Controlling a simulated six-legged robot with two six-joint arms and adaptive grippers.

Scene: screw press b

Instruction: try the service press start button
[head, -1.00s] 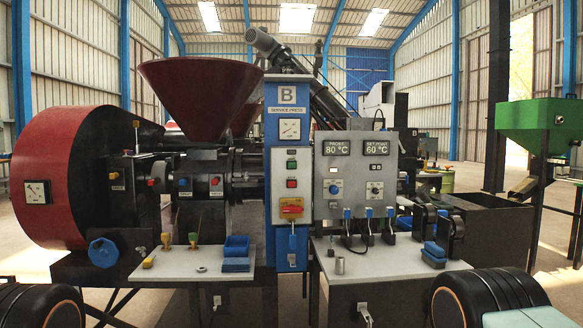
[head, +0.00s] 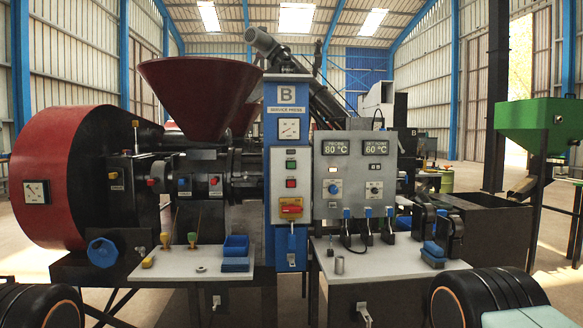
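The service press panel is a blue column (head: 270,110) marked "B" and "SERVICE PRESS", upright in the middle of the head view. A light grey button plate on it carries a green button (head: 291,164) above a red button (head: 291,183). The green one looks like the start button, but its label is too small to read. Below them is a red rotary switch on a yellow plate (head: 291,208). Nothing covers the buttons. Neither of my grippers shows in the head view.
A grey control box (head: 355,160) reads 80 °C and 60 °C. Two benches stand in front: the left (head: 180,267) holds a blue tray (head: 236,246) and small tools, the right (head: 385,268) a metal cylinder (head: 339,264). A blue knob (head: 102,252) juts out at left.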

